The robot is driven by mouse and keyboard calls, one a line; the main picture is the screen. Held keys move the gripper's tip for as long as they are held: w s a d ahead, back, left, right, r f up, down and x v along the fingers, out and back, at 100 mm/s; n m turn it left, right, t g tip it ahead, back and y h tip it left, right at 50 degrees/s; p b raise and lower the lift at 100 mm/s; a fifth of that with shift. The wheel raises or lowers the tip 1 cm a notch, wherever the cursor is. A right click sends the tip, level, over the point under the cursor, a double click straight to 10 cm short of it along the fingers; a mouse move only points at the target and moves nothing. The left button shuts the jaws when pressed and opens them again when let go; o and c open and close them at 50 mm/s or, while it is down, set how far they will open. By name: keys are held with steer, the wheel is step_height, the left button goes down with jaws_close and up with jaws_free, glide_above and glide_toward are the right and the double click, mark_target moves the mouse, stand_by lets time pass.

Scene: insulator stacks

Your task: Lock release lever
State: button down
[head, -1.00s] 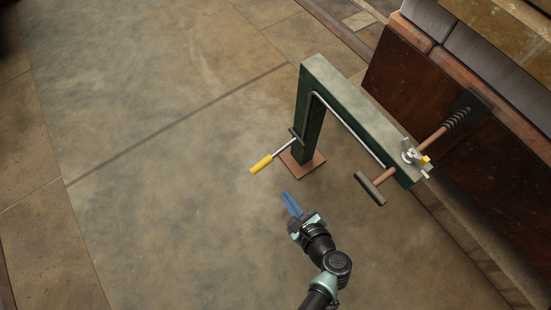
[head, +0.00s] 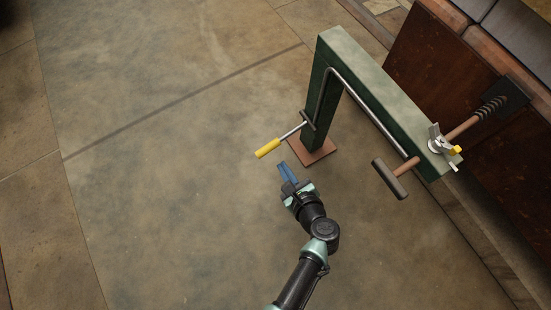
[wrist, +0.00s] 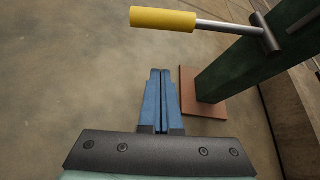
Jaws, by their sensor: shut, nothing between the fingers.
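The release lever has a yellow grip (head: 267,148) on a metal rod that joins a pivot on the side of the green post (head: 316,108). In the wrist view the yellow grip (wrist: 163,19) lies across the top, ahead of the fingertips and a little above them in the picture. My gripper (head: 284,165) has blue fingers that are shut with nothing between them. It is just below the yellow grip in the head view and apart from it. In the wrist view my gripper (wrist: 160,72) points toward the grip, and bare floor shows between them.
The green post stands on a reddish-brown base plate (head: 315,152). A green beam (head: 385,95) runs from its top to a latch (head: 438,141) and a brown T-handled rod (head: 390,180) at right. A brown wall panel (head: 430,65) stands behind. The floor at left is clear.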

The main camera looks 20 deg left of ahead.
mark_target(281, 139)
steer(key=b+x, duration=0.2)
steer(key=x, duration=0.1)
steer(key=shift+w+a+f, duration=0.1)
steer(key=shift+f, duration=0.3)
steer(key=r, duration=0.2)
steer(key=a+r, duration=0.1)
steer(key=r, duration=0.1)
steer(key=shift+a+r, duration=0.15)
steer(key=shift+r, duration=0.1)
steer(key=shift+r, duration=0.1)
steer(key=shift+s+r+m+g+y+p, duration=0.2)
steer(key=shift+r+m+g+y+p, duration=0.1)
steer(key=shift+p, duration=0.75)
